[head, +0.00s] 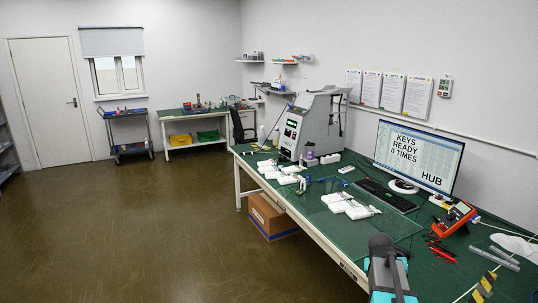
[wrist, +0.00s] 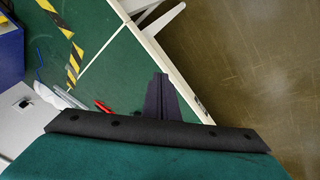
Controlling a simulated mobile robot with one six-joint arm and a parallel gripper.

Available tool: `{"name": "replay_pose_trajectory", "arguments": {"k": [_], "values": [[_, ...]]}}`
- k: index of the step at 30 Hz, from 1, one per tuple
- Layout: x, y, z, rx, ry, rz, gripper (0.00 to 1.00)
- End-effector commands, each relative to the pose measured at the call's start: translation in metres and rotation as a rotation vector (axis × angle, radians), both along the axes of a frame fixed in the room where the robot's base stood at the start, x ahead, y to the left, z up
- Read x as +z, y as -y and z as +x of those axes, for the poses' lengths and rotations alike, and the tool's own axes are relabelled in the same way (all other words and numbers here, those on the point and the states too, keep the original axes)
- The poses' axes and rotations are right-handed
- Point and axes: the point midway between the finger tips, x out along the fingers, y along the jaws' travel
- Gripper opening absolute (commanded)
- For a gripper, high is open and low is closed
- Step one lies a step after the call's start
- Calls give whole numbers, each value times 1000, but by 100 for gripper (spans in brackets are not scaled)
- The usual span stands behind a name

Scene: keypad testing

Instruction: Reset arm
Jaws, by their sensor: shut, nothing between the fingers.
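My gripper (wrist: 161,82) shows in the wrist view as dark fingers closed together, with nothing between them. It is above the green bench top near the bench's pale edge. Part of my arm, grey and teal, rises at the bottom of the head view, in front of the bench. The fingers cannot be made out there. A monitor (head: 418,157) on the bench reads "KEYS READY 0 TIMES" and "HUB".
The long green bench (head: 407,232) carries a grey test machine (head: 312,125), white boxes (head: 338,200), a keyboard (head: 387,195) and an orange meter (head: 453,217). Red leads (wrist: 103,106) and yellow-black tape (wrist: 75,60) show in the wrist view. Open brown floor (head: 130,225) lies left.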

Motion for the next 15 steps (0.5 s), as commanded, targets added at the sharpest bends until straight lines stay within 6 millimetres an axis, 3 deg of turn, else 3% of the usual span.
{"name": "replay_pose_trajectory", "arguments": {"k": [1,3,8,15], "values": [[-16,-25,-3,32,-17,26,0],[-35,-54,-6,71,-36,60,0],[-75,-122,-20,162,-87,138,0],[-129,-216,-55,286,-166,250,0]]}}
